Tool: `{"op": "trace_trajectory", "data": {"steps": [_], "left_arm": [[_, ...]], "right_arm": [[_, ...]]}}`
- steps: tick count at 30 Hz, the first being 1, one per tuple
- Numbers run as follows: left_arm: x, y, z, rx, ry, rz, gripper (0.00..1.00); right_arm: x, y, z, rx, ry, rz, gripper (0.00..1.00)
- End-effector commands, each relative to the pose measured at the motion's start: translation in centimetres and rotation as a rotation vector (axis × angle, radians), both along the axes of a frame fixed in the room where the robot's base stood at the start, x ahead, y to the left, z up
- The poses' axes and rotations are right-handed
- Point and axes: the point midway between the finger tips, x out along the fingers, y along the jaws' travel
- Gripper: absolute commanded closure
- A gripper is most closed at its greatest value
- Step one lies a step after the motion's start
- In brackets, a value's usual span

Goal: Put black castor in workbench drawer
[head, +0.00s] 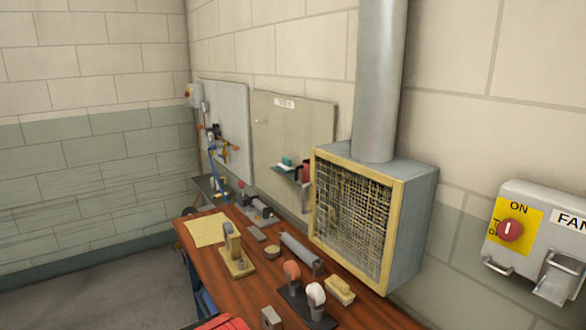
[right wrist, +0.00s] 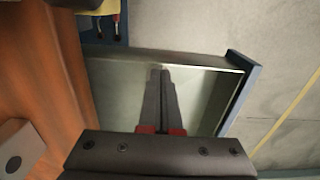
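In the right wrist view an open drawer (right wrist: 243,92) with a blue front sticks out beside the wooden bench. The visible part of its pale floor looks empty. My right gripper (right wrist: 160,72) is over the drawer, its dark fingers together, with nothing seen between them. Its exact height above the drawer floor is unclear. I cannot pick out a black castor in either view. In the head view, castor-like parts with an orange wheel (head: 292,271) and a white wheel (head: 316,296) stand on the bench. My left gripper is not in view.
The wooden workbench (head: 262,285) carries several small parts and a yellow sheet (head: 206,229). A caged fan box (head: 350,215) stands at its back against the wall. Open floor (head: 100,290) lies left of the bench. A blue compartment with tools (right wrist: 103,25) is beside the drawer.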

Motion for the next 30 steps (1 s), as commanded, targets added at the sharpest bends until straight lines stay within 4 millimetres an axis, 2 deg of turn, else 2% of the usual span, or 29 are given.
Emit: {"op": "trace_trajectory", "data": {"steps": [10,21,30], "left_arm": [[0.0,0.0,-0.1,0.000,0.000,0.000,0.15],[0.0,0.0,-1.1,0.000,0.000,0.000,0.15],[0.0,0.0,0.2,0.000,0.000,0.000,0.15]], "right_arm": [[0.0,0.0,-0.1,0.000,0.000,0.000,1.00],[0.0,0.0,-1.2,0.000,0.000,0.000,1.00],[0.0,0.0,0.4,0.001,-0.001,0.000,1.00]]}}
